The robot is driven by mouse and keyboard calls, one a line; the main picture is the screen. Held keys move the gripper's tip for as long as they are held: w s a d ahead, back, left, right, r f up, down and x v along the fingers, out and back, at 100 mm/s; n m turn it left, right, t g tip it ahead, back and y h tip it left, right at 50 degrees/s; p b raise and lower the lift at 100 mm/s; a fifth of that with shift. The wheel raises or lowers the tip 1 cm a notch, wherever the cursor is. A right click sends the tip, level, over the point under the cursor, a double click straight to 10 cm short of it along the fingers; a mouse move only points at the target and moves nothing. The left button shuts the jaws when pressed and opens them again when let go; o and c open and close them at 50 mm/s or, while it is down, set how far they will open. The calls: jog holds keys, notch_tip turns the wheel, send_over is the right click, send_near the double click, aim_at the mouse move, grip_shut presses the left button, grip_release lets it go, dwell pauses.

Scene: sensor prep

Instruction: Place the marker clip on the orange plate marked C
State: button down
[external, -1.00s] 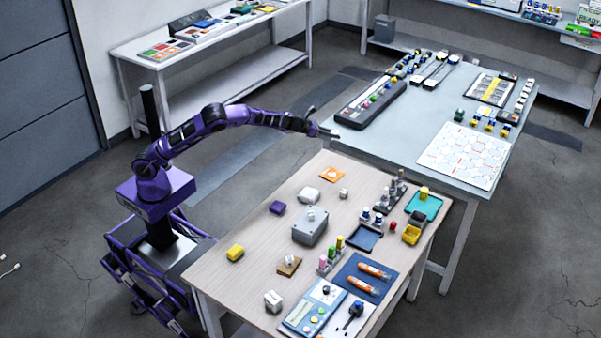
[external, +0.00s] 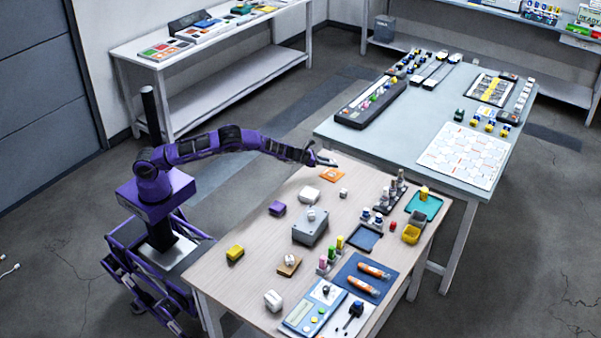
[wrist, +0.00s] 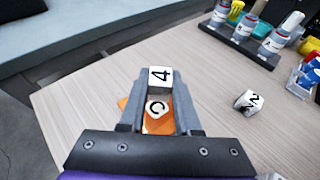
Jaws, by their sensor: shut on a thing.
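My gripper (external: 328,161) is just above the orange plate (external: 332,176) near the far edge of the wooden table. In the wrist view my gripper (wrist: 159,82) is shut on a small white block marked 4 (wrist: 160,77), which I take to be the marker clip. The orange plate (wrist: 123,103) lies below the fingers, partly hidden by them. The held block is too small to make out in the external view.
A white cube (wrist: 248,101) stands to the right of the plate. A rack of labelled bottles (wrist: 242,42) is farther back. A white block (external: 309,196) and a purple block (external: 277,208) sit nearby. The grey-blue table (external: 400,140) lies beyond a gap.

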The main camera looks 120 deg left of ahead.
aim_at(331, 174)
jog(key=shift+f+b, duration=0.35)
jog(key=shift+f, duration=1.8)
jog(key=c, duration=0.6)
grip_release()
jog(key=shift+r, duration=0.25)
jog(key=p+v, duration=0.1)
jog(key=v, duration=1.1)
